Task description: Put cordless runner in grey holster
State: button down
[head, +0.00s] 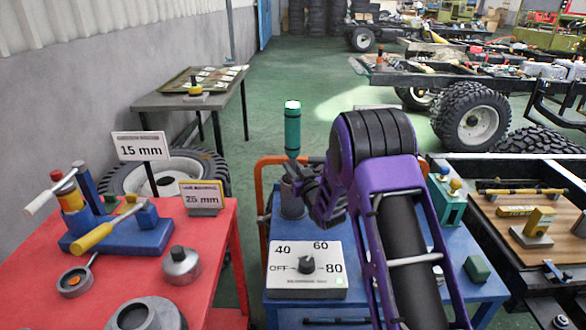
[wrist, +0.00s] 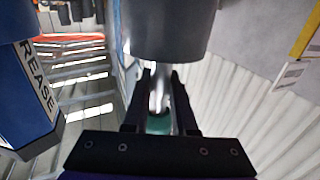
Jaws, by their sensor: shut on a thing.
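The cordless runner (head: 292,132) is a teal cylinder with a pale top, standing about upright in the head view. My gripper (head: 299,180) is shut on its narrower lower part. In the wrist view my gripper (wrist: 160,92) has its two dark fingers on either side of a silvery shaft (wrist: 159,98), with a bit of teal beyond. The grey holster (head: 291,204) is a dark grey cup on the blue table, directly under the runner. It looks like the large grey cylinder (wrist: 168,32) close to my fingers in the wrist view. I cannot tell whether the runner's lower end is inside it.
A white dial box (head: 306,270) stands on the blue table (head: 262,312) in front of the holster. A teal block (head: 446,200) is to the right. A red table (head: 75,245) with tools and signs is at the left. An orange rail runs behind the blue table.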

jog(key=c, duration=0.7)
grip_release()
jog(key=shift+r, duration=0.15)
jog(key=shift+s+d, duration=0.2)
jog(key=shift+s, duration=0.15)
jog(key=v, duration=1.1)
jog(key=shift+s, duration=0.2)
